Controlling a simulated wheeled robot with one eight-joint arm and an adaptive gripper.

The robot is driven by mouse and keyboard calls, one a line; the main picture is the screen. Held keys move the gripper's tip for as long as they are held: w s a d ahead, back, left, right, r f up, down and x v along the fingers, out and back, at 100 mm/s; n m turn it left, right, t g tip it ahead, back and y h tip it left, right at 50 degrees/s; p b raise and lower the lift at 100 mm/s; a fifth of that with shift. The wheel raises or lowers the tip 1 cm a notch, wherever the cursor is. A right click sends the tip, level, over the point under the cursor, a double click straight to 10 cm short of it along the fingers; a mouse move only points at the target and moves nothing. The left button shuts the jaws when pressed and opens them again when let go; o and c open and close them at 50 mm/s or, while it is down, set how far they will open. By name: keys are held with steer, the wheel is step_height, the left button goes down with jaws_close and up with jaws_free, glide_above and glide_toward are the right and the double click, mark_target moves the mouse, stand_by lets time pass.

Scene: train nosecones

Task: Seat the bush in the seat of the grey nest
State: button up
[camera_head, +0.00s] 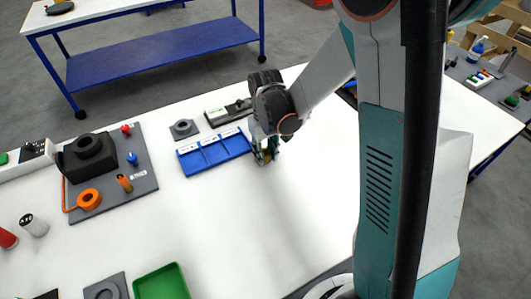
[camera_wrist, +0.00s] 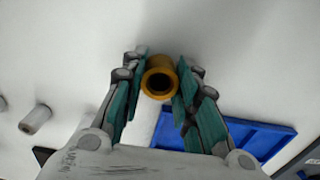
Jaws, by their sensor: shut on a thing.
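The bush (camera_wrist: 159,66) is a short brass-coloured ring with a dark bore. My gripper (camera_wrist: 160,77) is shut on it, with a teal finger on each side, and the bore faces the wrist camera. In the head view my gripper (camera_head: 266,154) hangs over the white table just right of the blue tray, and only a little of the bush shows. Two small grey blocks could be the grey nest: one (camera_head: 175,135) behind the blue tray, with a dark raised middle, and one (camera_head: 92,292) at the front edge, with a round feature. I cannot tell which is the nest.
The blue compartment tray (camera_head: 202,157) is close left of my gripper. A dark grey board (camera_head: 135,180) with black and orange parts lies at the left. A green tray (camera_head: 162,284) stands at the front. The table's middle is clear.

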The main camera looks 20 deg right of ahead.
steer(key=shift+f, duration=0.1)
steer(key=o, duration=1.1)
steer(key=shift+o, duration=0.2)
